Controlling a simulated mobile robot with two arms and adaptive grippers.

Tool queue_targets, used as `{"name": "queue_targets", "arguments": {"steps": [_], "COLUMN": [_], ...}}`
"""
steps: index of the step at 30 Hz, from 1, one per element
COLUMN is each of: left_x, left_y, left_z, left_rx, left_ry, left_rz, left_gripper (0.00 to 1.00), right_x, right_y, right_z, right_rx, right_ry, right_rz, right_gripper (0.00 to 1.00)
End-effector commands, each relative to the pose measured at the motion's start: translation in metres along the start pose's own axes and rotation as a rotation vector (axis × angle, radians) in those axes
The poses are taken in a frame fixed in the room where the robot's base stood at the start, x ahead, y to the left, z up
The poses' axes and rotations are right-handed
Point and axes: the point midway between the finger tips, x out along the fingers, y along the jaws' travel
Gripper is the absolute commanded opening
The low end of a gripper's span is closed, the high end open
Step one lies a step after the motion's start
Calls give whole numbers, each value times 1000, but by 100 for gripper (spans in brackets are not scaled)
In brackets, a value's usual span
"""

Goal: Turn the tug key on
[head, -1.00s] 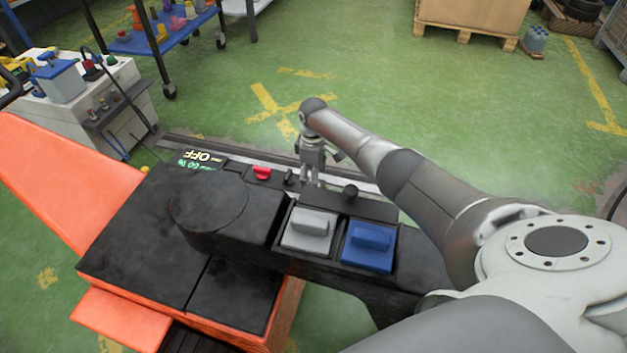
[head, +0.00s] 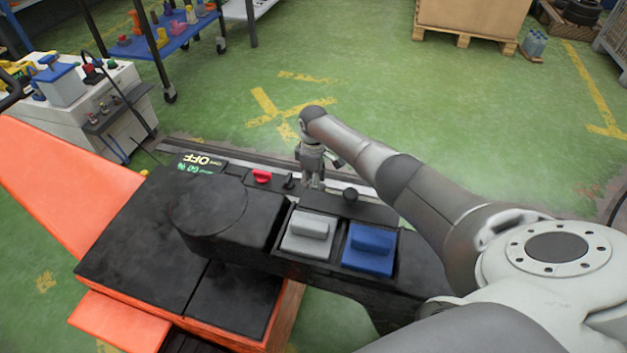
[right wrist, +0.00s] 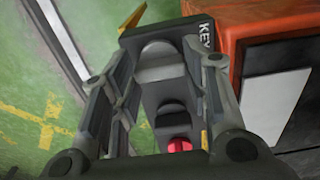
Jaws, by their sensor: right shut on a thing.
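My right gripper (head: 315,186) points down onto the panel, between a small black lever and a round black knob. In the right wrist view its fingers stand on both sides of a grey, rounded key (right wrist: 160,65), close to the printed word KEY (right wrist: 207,38). The gripper is shut on this key. In the head view the fingers hide the key, and its exact angle is hard to tell. My left gripper is not in view.
A red knob (head: 261,176) and a black lever (head: 289,181) sit left of the gripper; a black knob (head: 351,194) sits right. Nearer are a grey switch (head: 308,232) and a blue switch (head: 369,246).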

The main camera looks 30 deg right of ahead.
Motion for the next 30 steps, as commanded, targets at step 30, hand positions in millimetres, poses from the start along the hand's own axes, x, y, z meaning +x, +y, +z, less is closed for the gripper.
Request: {"name": "queue_targets", "arguments": {"steps": [30], "left_x": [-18], "left_y": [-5], "left_z": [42], "left_rx": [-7], "left_ry": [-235], "left_rz": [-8], "left_gripper": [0], "right_x": [-2], "right_y": [-1], "right_z": [-1], "right_rx": [689], "right_ry": [0], "right_rz": [-3], "right_gripper": [19]}}
